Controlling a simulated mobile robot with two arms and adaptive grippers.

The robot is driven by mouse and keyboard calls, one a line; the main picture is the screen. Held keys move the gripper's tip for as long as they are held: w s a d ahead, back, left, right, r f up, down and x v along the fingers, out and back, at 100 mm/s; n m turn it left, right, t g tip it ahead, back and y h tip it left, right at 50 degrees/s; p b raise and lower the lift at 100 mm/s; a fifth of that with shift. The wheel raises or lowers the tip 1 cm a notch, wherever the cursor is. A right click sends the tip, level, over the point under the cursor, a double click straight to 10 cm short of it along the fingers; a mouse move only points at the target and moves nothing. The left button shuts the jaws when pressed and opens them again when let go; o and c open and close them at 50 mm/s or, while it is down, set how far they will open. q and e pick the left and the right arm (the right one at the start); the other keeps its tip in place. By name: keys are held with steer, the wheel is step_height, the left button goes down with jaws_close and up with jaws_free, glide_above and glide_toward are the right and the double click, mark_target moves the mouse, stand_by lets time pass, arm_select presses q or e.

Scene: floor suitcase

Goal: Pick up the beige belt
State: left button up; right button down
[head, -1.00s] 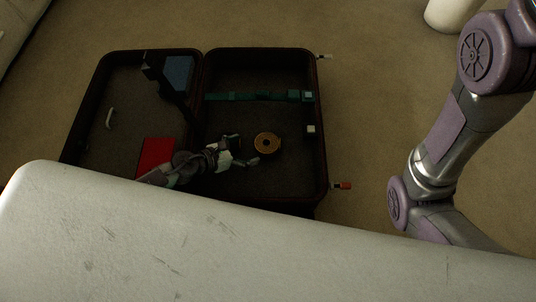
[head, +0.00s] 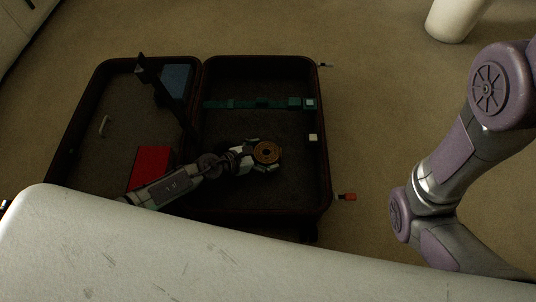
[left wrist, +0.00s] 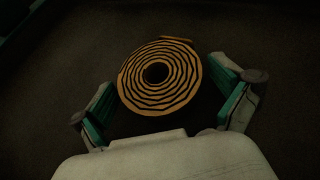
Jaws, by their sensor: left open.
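The beige belt (head: 267,152) is a rolled-up coil lying in the right half of the open suitcase. In the left wrist view the coil (left wrist: 160,76) shows its spiral edge from above, with a short loose end at its upper right. My left gripper (head: 262,154) reaches in from the left and is at the coil. In the left wrist view its two green-padded fingers (left wrist: 166,108) are spread apart, one on each side of the coil's near part, and I see no clear contact. My right gripper is not in view; only my right arm shows at the right of the head view.
The open suitcase (head: 324,150) lies on the carpet. A teal strap (head: 245,104) crosses its right half. The left half holds a red item (head: 151,168) and a blue item (head: 177,80). A white surface (head: 150,245) fills the front of the head view.

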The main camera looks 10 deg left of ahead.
arm_select(q)
steer(key=c, duration=1.1)
steer(key=shift+r, duration=0.1)
